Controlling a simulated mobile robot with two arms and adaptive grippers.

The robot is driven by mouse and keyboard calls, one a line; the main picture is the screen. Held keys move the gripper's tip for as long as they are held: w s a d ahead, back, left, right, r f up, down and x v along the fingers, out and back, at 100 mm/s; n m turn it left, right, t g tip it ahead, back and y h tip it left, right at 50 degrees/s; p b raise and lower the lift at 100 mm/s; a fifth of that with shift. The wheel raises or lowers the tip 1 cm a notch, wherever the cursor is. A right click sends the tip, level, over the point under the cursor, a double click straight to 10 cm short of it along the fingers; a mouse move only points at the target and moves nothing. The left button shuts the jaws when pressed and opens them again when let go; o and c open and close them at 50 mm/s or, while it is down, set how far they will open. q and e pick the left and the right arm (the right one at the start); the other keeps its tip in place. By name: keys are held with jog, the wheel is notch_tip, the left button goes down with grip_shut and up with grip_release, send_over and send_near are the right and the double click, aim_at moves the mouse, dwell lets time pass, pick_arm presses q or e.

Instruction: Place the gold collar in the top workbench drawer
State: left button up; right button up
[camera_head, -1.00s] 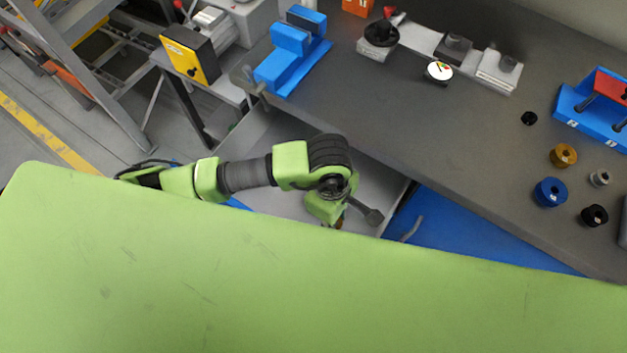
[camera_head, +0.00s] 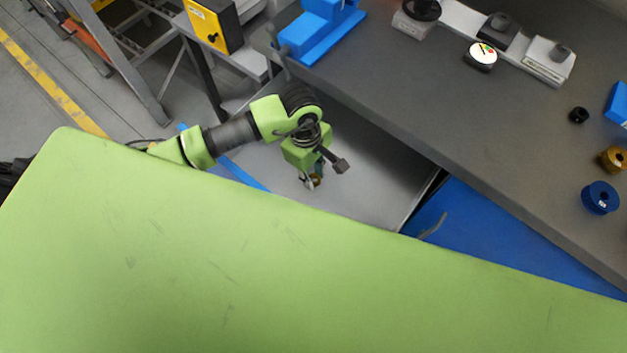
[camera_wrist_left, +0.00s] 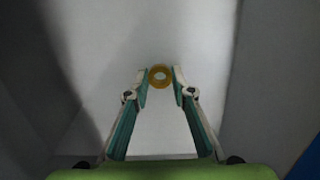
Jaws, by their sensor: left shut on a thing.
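The gold collar (camera_wrist_left: 152,77) is a small ring between the fingertips of my left gripper (camera_wrist_left: 160,82) in the left wrist view. The gripper is shut on it, with pale drawer surface behind. I cannot tell the exact height of the collar above the drawer floor. My right gripper is out of view.
The dark workbench top (camera_head: 450,115) overhangs the drawer's far side. On it are a dial gauge (camera_head: 481,55), a blue spool (camera_head: 600,197), a gold-brown spool (camera_head: 613,159) and a blue fixture (camera_head: 325,30). My green body covers the foreground.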

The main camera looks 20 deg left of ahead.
aim_at(314, 180)
pick_arm(q)
notch_tip(314, 180, down, 3)
jog(key=shift+f+b, duration=0.15)
jog(key=shift+b, duration=0.6)
